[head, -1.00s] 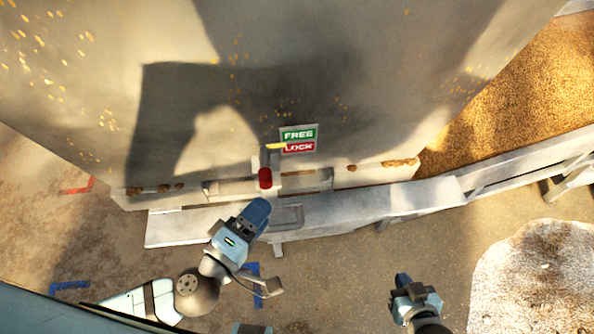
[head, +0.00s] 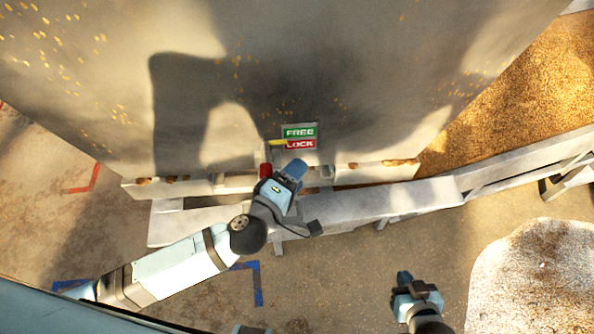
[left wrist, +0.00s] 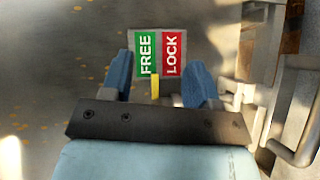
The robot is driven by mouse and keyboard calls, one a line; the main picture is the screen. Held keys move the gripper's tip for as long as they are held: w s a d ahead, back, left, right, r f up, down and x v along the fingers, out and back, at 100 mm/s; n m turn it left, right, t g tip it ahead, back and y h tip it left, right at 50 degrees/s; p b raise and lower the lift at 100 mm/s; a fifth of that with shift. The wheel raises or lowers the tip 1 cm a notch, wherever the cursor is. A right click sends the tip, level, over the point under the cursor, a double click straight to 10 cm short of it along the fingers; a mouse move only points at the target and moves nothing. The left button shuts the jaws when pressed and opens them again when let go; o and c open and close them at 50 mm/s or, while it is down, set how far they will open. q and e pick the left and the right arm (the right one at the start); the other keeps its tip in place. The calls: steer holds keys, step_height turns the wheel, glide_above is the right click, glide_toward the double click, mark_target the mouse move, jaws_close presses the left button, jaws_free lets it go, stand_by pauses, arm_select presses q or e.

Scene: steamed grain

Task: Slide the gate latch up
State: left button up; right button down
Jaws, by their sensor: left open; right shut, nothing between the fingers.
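The gate latch has a red knob (head: 265,170) at the foot of the large grey wall, in the head view. A yellow pointer (head: 277,142) sits just left of the sign (head: 300,137) with green FREE above red LOCK. The pointer is near the border of the two fields, beside the upper part of LOCK. My left gripper (head: 291,172) is open beside the knob, partly covering the latch. In the left wrist view its blue fingers (left wrist: 160,82) stand apart, with the pointer (left wrist: 155,88) showing between them; the knob is hidden there. My right gripper (head: 404,279) is shut and empty, away from the latch.
A pale ledge (head: 390,201) runs along the wall's foot below the latch. Golden grain (head: 520,90) lies at the upper right, and a pale grainy heap (head: 530,285) at the lower right. Bare floor lies between the ledge and my right gripper.

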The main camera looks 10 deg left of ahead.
arm_select(q)
steer(key=shift+w+r, duration=0.1)
steer(key=shift+w, duration=0.1)
steer(key=shift+c, duration=0.5)
